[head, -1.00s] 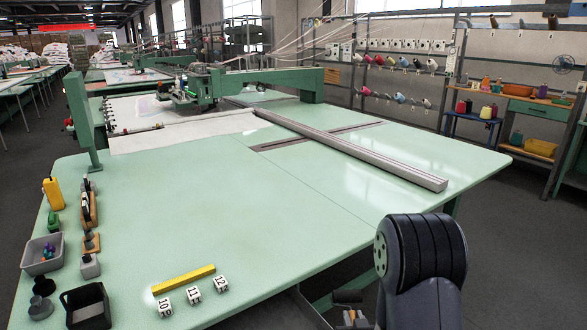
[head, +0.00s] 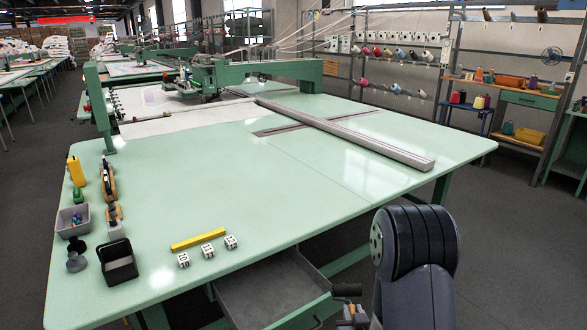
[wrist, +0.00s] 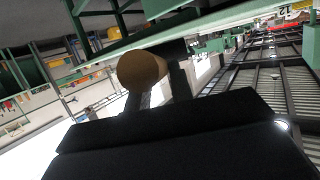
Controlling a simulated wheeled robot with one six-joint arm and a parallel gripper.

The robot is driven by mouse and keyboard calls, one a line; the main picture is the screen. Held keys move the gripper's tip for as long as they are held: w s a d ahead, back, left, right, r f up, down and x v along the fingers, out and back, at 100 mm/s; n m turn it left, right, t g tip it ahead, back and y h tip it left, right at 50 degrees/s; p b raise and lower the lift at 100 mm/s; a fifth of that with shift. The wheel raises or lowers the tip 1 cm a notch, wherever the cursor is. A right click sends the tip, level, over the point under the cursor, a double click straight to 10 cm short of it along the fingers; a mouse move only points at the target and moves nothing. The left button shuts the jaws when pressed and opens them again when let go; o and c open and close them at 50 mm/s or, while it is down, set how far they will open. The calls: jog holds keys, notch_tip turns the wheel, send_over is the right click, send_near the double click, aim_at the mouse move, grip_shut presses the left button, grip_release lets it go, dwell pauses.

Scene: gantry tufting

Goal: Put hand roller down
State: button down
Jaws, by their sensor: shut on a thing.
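The hand roller shows in the wrist view as a tan, rounded handle end (wrist: 142,70) between the dark fingers of my gripper (wrist: 158,92). My gripper is shut on it. In the head view a dark cylinder, likely part of the roller (head: 347,289), shows beside my black arm, low in the picture. It is in front of the table's front edge, apart from the tabletop. The rest of the roller is hidden or too small to tell. The pale green table (head: 240,190) fills the middle of the head view.
A yellow bar (head: 198,240) and white numbered cubes (head: 208,251) lie near the table's front edge. An open black box (head: 118,262), a grey bin (head: 72,220) and small tools stand at the left. A grey tray (head: 275,290) is under the front edge. The tabletop's middle is clear.

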jog(key=shift+w+f, duration=0.15)
jog(key=shift+f, duration=0.85)
jog(key=shift+s+f, duration=1.5)
jog(key=shift+s, duration=0.2)
